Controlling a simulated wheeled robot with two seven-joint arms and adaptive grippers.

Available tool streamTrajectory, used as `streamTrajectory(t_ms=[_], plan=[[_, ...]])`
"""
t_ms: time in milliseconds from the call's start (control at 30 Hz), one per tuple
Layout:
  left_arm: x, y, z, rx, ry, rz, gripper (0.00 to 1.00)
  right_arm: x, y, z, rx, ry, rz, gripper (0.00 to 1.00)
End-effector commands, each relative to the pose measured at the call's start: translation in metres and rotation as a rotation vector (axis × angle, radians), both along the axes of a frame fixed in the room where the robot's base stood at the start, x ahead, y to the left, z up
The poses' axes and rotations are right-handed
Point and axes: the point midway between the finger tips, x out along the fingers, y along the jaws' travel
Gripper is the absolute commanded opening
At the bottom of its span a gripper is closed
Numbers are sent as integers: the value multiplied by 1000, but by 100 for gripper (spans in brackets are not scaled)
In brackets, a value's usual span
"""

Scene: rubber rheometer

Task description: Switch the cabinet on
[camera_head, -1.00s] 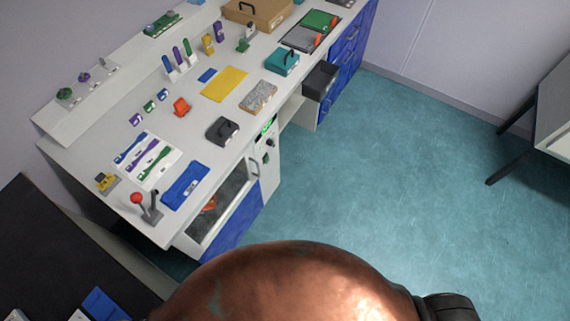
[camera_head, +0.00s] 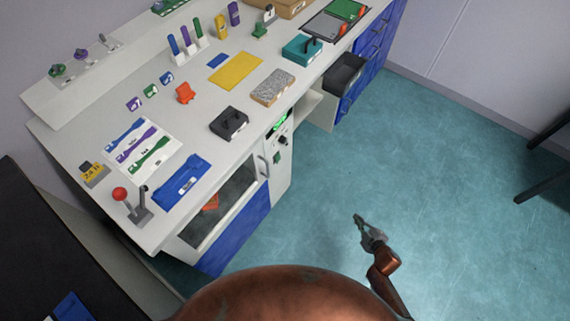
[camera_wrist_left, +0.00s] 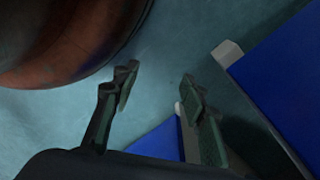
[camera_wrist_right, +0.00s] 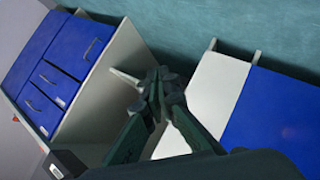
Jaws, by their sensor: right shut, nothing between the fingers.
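The cabinet (camera_head: 284,178) is the white unit under the bench's front edge. Its narrow front panel carries a lit green display (camera_head: 278,122), a dark round knob (camera_head: 283,142) and a small green switch (camera_head: 277,157) below it. Left of the panel is a dark window (camera_head: 237,190) with an orange thing behind it. My right gripper (camera_head: 361,222) is shut and empty over the floor, to the right of the cabinet and apart from it. It also shows in the right wrist view (camera_wrist_right: 159,82). My left gripper (camera_wrist_left: 159,82) is open and empty in the left wrist view; the head view hides it.
The teal floor (camera_head: 420,160) before the bench is clear.

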Motion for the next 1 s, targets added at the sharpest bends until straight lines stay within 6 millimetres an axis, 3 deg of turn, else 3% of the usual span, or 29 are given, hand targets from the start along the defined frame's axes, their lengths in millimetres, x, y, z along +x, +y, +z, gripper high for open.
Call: streamTrajectory(t_ms=[33,100,200,300,433,600,1000], plan=[[4,-2,-2,-3,9,9,40,34,21,13,-32,-92,103,0],[13,-3,13,-7,18,18,40,71,54,51,-80,-224,250,0],[21,-3,39,-12,33,32,40,102,106,100,-150,-399,454,0],[26,-3,66,-15,46,42,40,112,150,137,-219,-540,628,0],[28,-1,95,-17,56,51,40,109,190,167,-285,-667,793,0],[27,0,116,-17,62,57,40,103,212,184,-331,-739,889,0],[29,0,121,-18,59,57,40,103,215,189,-335,-749,898,0]])
